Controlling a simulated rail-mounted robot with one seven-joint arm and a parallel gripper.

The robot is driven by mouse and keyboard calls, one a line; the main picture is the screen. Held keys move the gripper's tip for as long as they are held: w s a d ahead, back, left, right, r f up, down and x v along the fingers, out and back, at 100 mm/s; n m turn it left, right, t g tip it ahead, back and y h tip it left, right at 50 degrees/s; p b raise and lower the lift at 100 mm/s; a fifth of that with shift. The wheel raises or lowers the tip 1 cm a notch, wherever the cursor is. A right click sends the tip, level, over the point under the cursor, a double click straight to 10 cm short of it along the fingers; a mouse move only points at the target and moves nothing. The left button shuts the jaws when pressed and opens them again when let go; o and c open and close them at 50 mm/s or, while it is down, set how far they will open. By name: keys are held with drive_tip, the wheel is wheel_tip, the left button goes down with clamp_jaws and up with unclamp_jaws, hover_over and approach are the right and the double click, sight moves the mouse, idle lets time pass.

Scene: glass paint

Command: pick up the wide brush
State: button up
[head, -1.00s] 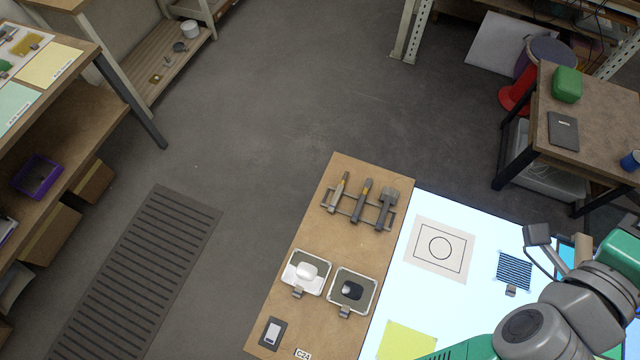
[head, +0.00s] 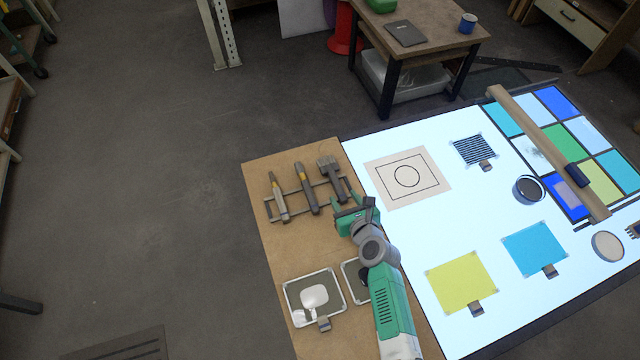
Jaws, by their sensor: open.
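The wide brush (head: 328,167) is the broad grey-headed one at the right end of a small metal rack (head: 270,212) on the brown board. My gripper (head: 350,210) is open and empty, over the board's right edge. In the picture it is just below and right of the wide brush. It hides the brush's lower end and the rack's right end. I cannot tell the height gap.
Below my gripper are a tray with a white lump (head: 315,297) and a tray with a dark lump (head: 356,281), partly behind my arm. The lit table (head: 400,245) on the right carries a yellow sheet (head: 462,281), a blue sheet (head: 534,248) and coloured glass panels (head: 560,102).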

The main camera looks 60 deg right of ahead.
sight(337, 185)
drive_tip(key=shift+x, duration=0.9)
drive_tip(key=b+x, duration=0.2)
drive_tip(key=x, duration=0.1)
drive_tip(key=b+x, duration=0.1)
drive_tip(key=x, duration=0.1)
drive_tip(key=shift+d+r+b, duration=0.25)
drive_tip(key=shift+r+b, duration=0.1)
drive_tip(key=shift+b, duration=0.05)
drive_tip(key=shift+s, duration=0.1)
drive_tip(key=shift+c, duration=0.4)
clamp_jaws()
